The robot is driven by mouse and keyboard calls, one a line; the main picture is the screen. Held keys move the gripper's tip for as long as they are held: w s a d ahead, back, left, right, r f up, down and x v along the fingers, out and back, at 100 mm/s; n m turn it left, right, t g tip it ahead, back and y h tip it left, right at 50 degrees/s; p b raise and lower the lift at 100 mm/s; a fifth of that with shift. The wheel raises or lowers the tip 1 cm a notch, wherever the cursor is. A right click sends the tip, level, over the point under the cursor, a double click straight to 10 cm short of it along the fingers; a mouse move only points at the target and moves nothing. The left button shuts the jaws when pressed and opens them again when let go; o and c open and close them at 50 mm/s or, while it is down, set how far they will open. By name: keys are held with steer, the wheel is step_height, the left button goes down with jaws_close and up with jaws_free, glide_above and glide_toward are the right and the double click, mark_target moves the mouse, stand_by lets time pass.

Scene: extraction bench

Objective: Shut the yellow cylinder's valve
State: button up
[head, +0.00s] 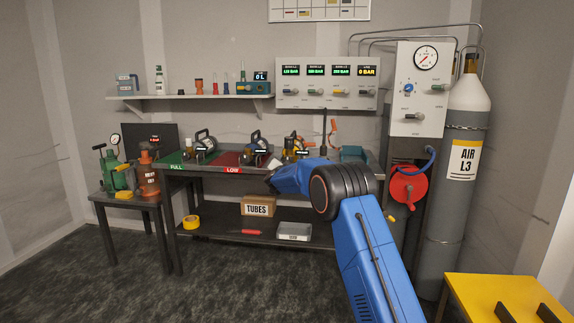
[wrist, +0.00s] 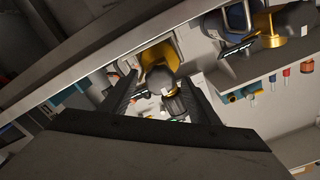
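The yellow cylinder (head: 289,144) lies on the bench, right of the other cylinders in the head view. The knob's turn position is not readable. In the head view my blue arm hides most of the gripper and part of the bench.
Other cylinders (head: 204,141) lie to the left on the bench, over green and red areas marked FULL and LOW. A valve panel (head: 327,101) hangs above. A tall AIR L3 cylinder (head: 466,115) and a red hose reel (head: 408,187) stand at right.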

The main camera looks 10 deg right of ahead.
steer(key=v, duration=1.7)
steer(key=shift+s, duration=0.15)
steer(key=s+d+r+n+g+y, duration=0.1)
steer(key=s+r+n+g+y, duration=0.2)
steer(key=s, duration=1.1)
steer(key=s+d+r+n+g+y, duration=0.1)
steer(key=s+r+n+y, duration=0.35)
steer(key=s, duration=0.85)
steer(key=s+d+f+n+g, duration=0.1)
steer(key=s+f, duration=0.4)
steer(key=s, duration=1)
steer(key=s+d+f+n+g+h, duration=0.1)
steer(key=s+d+f+g, duration=0.3)
steer(key=s, duration=1)
steer(key=s+d+f+n+g+h, duration=0.1)
steer(key=s+d+f+g, duration=0.2)
steer(key=s, duration=1.2)
step_height(320, 180, down, 5)
steer(key=d, duration=0.3)
steer(key=shift+s, duration=0.3)
